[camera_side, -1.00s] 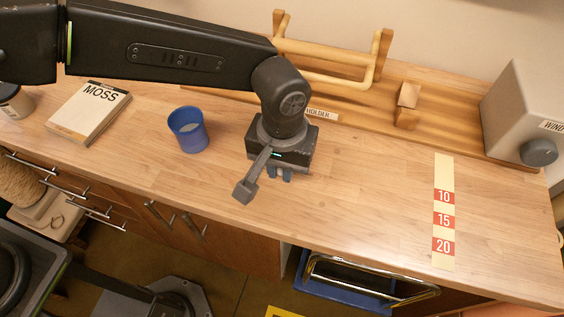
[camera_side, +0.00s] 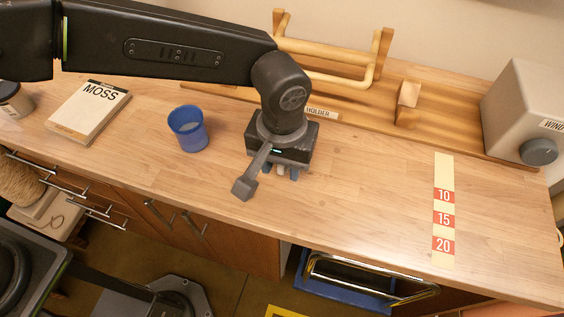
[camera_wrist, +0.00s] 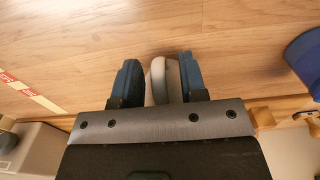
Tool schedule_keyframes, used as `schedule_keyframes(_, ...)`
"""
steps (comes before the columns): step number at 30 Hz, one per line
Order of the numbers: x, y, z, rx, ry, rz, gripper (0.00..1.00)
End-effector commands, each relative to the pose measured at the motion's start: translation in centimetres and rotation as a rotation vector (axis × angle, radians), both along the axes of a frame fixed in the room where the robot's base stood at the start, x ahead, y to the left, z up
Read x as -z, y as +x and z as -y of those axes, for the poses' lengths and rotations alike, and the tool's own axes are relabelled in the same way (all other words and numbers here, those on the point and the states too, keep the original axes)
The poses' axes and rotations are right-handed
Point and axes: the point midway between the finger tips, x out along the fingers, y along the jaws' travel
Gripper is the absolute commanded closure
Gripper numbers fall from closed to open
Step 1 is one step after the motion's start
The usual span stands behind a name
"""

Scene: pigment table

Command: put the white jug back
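My gripper (camera_side: 281,172) is low over the front middle of the table, pointing down, with its blue fingers spread. In the wrist view my gripper (camera_wrist: 157,78) has a pale, rounded thing, likely the white jug (camera_wrist: 165,78), between the two fingers. A little of the jug (camera_side: 281,169) also shows between the fingertips in the side view. The fingers stand on either side of it, very close. Most of it is hidden under the gripper, so I cannot tell its full shape. The wooden holder board (camera_side: 450,143) with a HOLDER label (camera_side: 321,113) lies behind the gripper.
Farther left lie the MOSS book (camera_side: 88,112) and a dark-lidded jar (camera_side: 14,98). A wooden rack (camera_side: 330,62) and wooden block (camera_side: 408,95) stand behind. A grey box (camera_side: 525,105) is right.

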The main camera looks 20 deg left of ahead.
Motion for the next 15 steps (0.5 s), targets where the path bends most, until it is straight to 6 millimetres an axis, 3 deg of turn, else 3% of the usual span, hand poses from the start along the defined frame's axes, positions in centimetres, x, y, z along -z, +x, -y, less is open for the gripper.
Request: schedule_keyframes(15,-9.8,0.0,0.0,0.0,-0.002,0.002,0.61)
